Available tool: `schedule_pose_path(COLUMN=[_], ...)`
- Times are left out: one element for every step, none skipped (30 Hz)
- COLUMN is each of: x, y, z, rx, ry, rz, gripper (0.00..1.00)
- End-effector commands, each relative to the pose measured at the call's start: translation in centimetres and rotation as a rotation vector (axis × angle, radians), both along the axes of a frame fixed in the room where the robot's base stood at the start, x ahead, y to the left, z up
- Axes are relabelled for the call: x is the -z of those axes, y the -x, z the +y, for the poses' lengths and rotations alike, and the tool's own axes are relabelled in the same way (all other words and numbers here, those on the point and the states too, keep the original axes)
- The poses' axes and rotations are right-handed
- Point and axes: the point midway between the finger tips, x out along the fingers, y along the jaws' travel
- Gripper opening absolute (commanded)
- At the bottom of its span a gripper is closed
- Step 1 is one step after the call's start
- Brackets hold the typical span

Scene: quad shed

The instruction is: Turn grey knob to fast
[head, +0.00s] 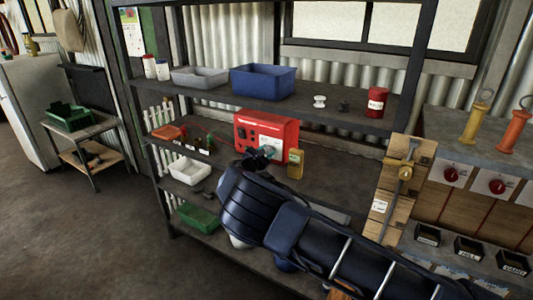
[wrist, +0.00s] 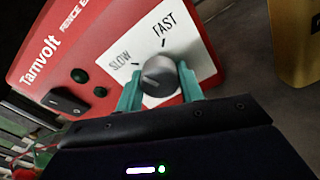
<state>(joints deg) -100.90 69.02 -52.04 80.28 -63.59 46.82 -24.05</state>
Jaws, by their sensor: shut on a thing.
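The red Tarnvolt fence box (head: 283,128) stands on the middle shelf in the head view; its red face (wrist: 62,35) fills the upper left of the wrist view. The grey knob (wrist: 158,72) sits on its white dial plate (wrist: 203,62). SLOW is printed left of the knob and FAST above it. My gripper (wrist: 159,84) has its two teal fingers on either side of the knob, shut on it. I cannot tell clearly where the knob points. In the head view my gripper (head: 262,156) hides the knob.
A yellow box (head: 295,163) stands close to the right of the red box. A blue bin (head: 263,83) is on the shelf above.

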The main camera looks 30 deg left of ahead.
Motion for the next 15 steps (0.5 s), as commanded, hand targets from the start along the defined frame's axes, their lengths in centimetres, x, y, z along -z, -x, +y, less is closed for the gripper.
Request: schedule_pose_path(x=[-0.03, -0.03, -0.03, -0.03, -0.02, -0.02, -0.02, -0.02, -0.01, -0.02, -0.02, -0.02, -0.02, -0.03, -0.04], y=[0.01, 0.01, 0.0, 0.01, 0.01, 0.01, 0.02, 0.03, 0.04, 0.04, 0.05, 0.05, 0.06, 0.06, 0.06], z=[-0.01, -0.01, -0.01, -0.01, 0.0, 0.0, 0.02, 0.02, 0.03, 0.04, 0.04, 0.05, 0.06, 0.05, 0.06], rx=[0.001, 0.001, 0.001, 0.001, 0.001, 0.001, 0.001, 0.001, 0.0, 0.0, 0.0, 0.0, 0.0, 0.001, 0.001], ry=[-0.042, -0.071, -0.109, -0.137, -0.166, -0.203, -0.231, -0.26, -0.298, -0.326, -0.355, -0.393, -0.421, -0.45, -0.488], rz=[0.0, 0.0, -0.001, 0.0, 0.0, 0.0, 0.0, 0.0, 0.0, 0.0, 0.0, 0.0, 0.0, 0.001, 0.001], gripper=[0.15, 0.15, 0.15, 0.15, 0.15, 0.15, 0.15, 0.15, 0.15, 0.15, 0.15, 0.15, 0.15, 0.15, 0.15])
